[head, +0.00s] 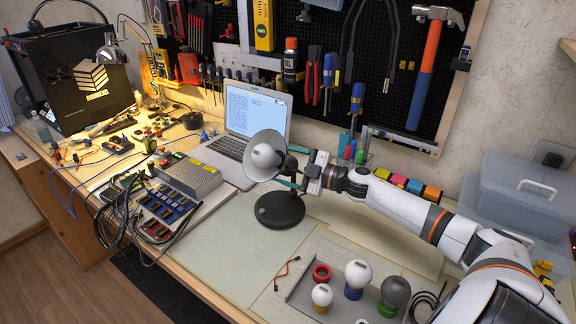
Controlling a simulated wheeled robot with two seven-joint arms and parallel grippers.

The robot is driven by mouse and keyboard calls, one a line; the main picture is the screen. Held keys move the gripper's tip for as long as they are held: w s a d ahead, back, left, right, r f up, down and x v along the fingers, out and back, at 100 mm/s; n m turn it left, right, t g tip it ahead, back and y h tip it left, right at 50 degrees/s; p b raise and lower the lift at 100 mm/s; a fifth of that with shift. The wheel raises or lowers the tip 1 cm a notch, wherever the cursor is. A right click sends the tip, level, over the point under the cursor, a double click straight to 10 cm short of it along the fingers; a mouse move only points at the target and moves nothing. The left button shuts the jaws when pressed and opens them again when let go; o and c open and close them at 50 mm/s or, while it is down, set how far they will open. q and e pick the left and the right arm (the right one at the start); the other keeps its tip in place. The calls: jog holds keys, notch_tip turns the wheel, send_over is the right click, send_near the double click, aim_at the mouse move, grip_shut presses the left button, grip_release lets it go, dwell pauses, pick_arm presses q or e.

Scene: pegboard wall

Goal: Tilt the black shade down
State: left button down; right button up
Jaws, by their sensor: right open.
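The lamp stands on the bench on a round black base (280,210). Its shade (262,156) is above the base, with its pale, wide mouth facing left and toward me; its dark outside is mostly hidden. My right gripper (287,167) reaches in from the right behind the shade. Its teal fingers are apart, one above the other, close to the back of the shade. Whether they touch it cannot be told. The lamp's stem is mostly hidden. My left gripper is out of view.
A grey tray (294,297) with several bulbs lies in front of the lamp. A laptop (256,111) is behind it. A grey box with dark modules and cables (193,178) is at left. A lidded plastic bin (520,200) is at right. Bare mat lies left of the base.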

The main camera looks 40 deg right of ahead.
jog(key=c, duration=1.4)
jog(key=shift+d+r+n+p, duration=0.1)
jog(key=shift+r+n+p, duration=0.2)
jog(key=shift+p, duration=0.3)
jog(key=shift+n+p, duration=0.3)
jog(key=shift+f+g, duration=0.15)
jog(key=shift+g, duration=0.15)
jog(key=o, duration=1.4)
jog(key=shift+s+d, duration=0.1)
